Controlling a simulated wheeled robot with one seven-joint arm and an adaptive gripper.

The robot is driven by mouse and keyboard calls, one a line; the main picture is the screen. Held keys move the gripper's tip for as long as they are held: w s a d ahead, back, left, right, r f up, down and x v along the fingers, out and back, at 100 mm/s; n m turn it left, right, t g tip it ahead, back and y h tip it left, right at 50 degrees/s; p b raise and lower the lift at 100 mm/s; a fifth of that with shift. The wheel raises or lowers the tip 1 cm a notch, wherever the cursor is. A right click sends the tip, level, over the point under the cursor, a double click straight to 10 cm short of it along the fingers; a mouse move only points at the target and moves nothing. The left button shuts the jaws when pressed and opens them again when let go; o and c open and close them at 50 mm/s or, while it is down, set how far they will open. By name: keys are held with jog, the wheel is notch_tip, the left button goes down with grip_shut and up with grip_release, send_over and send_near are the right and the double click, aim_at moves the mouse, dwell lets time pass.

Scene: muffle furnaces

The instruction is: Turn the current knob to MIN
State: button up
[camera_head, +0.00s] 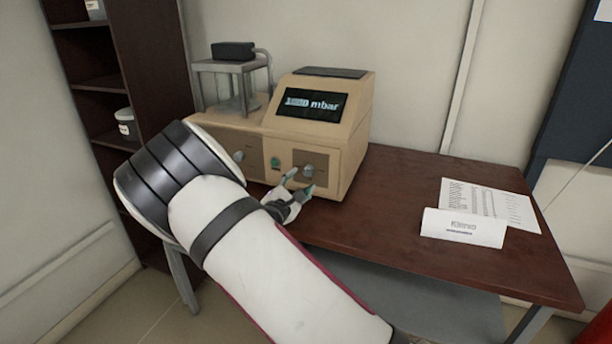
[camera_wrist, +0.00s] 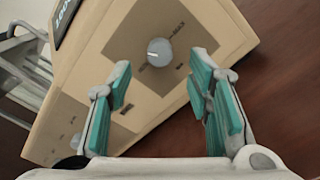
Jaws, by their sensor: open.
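The beige device (camera_head: 317,133) stands on the table with a lit display (camera_head: 312,105) that reads in mbar; the leading digits are hard to make out. A grey round knob (camera_head: 308,171) sits on a darker square panel at the right of its front. In the wrist view the same knob (camera_wrist: 159,51) lies ahead of and between the fingers, with a printed label beside it that I cannot read fully. My gripper (camera_head: 299,189) is open, with teal pads. In the wrist view my gripper (camera_wrist: 166,92) is empty and apart from the knob.
A second knob (camera_head: 239,156) and a green button (camera_head: 275,162) are left of the grey knob. A metal stand (camera_head: 231,68) carries a black block. The table's middle (camera_head: 400,190) is clear.

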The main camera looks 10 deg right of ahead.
aim_at(307, 173)
jog(key=shift+x, duration=2.8)
jog(key=shift+c, duration=0.5)
grip_shut()
